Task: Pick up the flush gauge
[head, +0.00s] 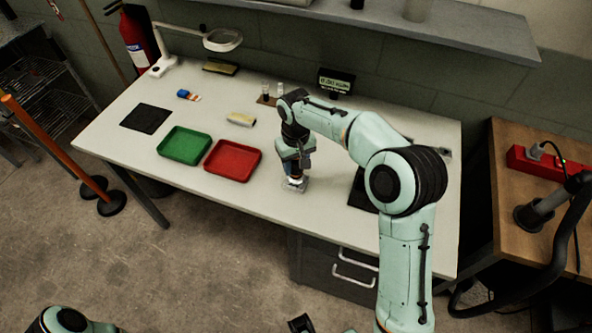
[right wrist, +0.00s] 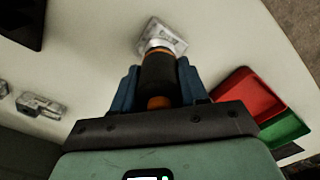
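The flush gauge is an upright dark cylinder with orange bands and a silver collar, seen in the right wrist view (right wrist: 159,68). Below its collar is a pale grey, metallic-looking foot or plate (right wrist: 168,36); I cannot tell whether they are one piece. In the head view the foot (head: 294,185) shows at the front middle of the white table, under my right gripper (head: 295,170). The blue fingers of my right gripper, also in the right wrist view (right wrist: 158,85), lie against both sides of the dark body.
A red tray (head: 232,160) and a green tray (head: 185,145) stand left of the gripper. A yellowish block (head: 241,119) lies behind them. A black mat (head: 146,118) lies at the far left, and a small display (head: 336,81) stands at the back.

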